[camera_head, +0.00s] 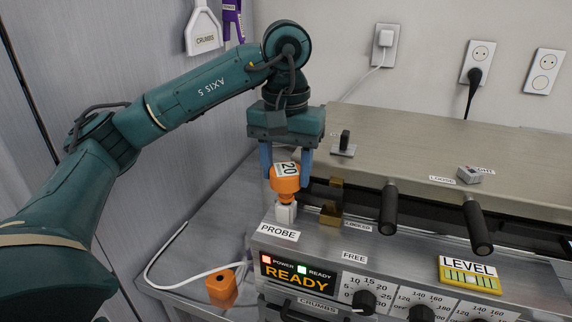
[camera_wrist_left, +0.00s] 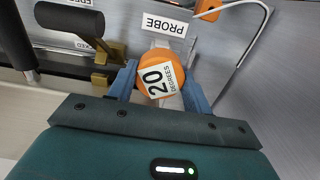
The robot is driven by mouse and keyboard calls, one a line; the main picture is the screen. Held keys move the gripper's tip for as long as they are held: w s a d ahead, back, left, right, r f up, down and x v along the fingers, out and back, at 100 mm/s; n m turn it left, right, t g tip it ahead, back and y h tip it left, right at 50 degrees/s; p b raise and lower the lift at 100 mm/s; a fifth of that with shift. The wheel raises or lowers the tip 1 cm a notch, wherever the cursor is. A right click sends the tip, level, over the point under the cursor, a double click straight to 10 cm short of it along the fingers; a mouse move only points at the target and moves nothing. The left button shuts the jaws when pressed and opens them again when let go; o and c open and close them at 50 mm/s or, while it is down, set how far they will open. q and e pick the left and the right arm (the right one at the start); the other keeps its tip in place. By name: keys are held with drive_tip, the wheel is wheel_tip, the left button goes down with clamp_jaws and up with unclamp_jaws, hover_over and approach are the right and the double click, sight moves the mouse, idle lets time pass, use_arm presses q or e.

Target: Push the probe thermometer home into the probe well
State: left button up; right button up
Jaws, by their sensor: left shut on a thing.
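The probe thermometer (camera_head: 283,184) has an orange head with a white "20" label. In the left wrist view the orange head (camera_wrist_left: 148,63) reads "20 DEGREES". My left gripper (camera_head: 287,177) is shut on the head, with one blue finger on each side. The head is above a pale block (camera_head: 286,214) behind the PROBE label (camera_head: 279,232), at the machine's left front corner. The probe well's opening is hidden under the head. I cannot tell how deep the thermometer sits. My right gripper is not in view.
An orange block (camera_head: 221,289) with a hole lies on the bench, left of the machine, near a white cable (camera_head: 159,286). Two black handles (camera_head: 389,209) and brass latch parts (camera_head: 330,214) are right of the gripper. A yellow level (camera_head: 470,273) lies on the front.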

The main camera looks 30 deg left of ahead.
use_arm(q)
drive_tip(key=shift+f+b, duration=0.35)
drive_tip(key=shift+f, duration=0.3)
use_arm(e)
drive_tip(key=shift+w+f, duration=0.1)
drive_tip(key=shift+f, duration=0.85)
use_arm(q)
drive_tip(key=o, duration=1.2)
drive_tip(key=shift+c, duration=0.2)
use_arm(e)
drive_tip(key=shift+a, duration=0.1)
use_arm(q)
drive_tip(key=shift+r+p, duration=0.35)
drive_tip(key=shift+r, duration=0.5)
wheel_tip(320, 180, up, 12)
drive_tip(key=p, duration=0.3)
drive_tip(key=shift+p, duration=0.4)
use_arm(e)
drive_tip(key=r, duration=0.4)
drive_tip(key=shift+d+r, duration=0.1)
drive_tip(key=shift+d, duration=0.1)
use_arm(q)
drive_tip(key=shift+f, duration=0.15)
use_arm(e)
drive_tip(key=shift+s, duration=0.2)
